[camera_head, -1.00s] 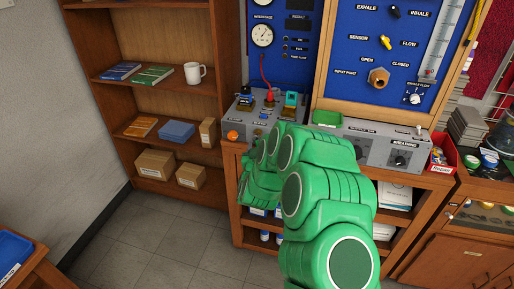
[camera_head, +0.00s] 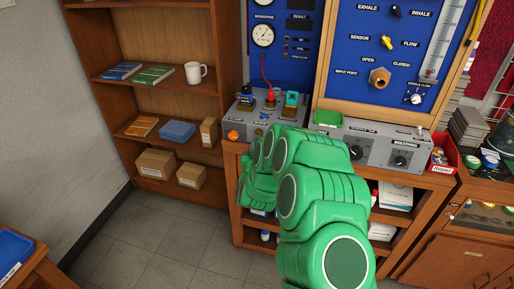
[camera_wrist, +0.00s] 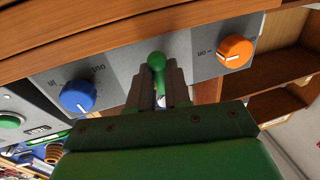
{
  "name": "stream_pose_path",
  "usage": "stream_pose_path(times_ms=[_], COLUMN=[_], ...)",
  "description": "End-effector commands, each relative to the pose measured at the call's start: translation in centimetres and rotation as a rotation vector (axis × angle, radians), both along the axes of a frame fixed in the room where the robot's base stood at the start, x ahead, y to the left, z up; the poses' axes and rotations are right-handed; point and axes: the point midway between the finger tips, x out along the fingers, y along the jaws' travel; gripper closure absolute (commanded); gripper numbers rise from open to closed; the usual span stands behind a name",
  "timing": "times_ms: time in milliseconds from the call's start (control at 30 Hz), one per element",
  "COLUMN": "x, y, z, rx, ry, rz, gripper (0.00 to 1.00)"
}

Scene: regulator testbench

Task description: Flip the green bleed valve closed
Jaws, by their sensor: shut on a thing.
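The green bleed valve (camera_wrist: 156,62) shows in the wrist view as a small green lever with a rounded end, on the grey front panel between a blue knob and an orange knob. My gripper (camera_wrist: 158,92) is at this panel, with its two fingers on either side of the green lever and shut on it. The lever's lower part is partly hidden between the fingers. In the head view my green arm hides the gripper and the valve.
The blue knob (camera_wrist: 78,95) is left of my fingers and the orange knob (camera_wrist: 235,51) is right, both close by. In the head view, the grey bench unit (camera_head: 245,122) stands on a wooden bench, with a bookcase (camera_head: 150,103) to its left.

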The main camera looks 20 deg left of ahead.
Motion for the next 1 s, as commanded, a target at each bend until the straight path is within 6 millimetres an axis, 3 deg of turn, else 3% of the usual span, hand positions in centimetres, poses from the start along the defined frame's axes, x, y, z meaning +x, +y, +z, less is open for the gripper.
stream_pose_path(times_ms=[233, 267, 400, 767, 1000], x=[0.0, 0.0, 0.0, -0.1, -1.3], y=[0.1, 0.1, 0.1, 0.0, -0.2], z=[0.2, 0.2, 0.1, 0.1, -0.1], rx=[0.003, 0.003, 0.002, 0.001, 0.001], ry=[-0.004, -0.004, -0.003, -0.001, 0.001], rz=[0.001, 0.001, 0.001, 0.001, 0.002], gripper=[1.0, 0.78, 0.57, 0.57, 0.57])
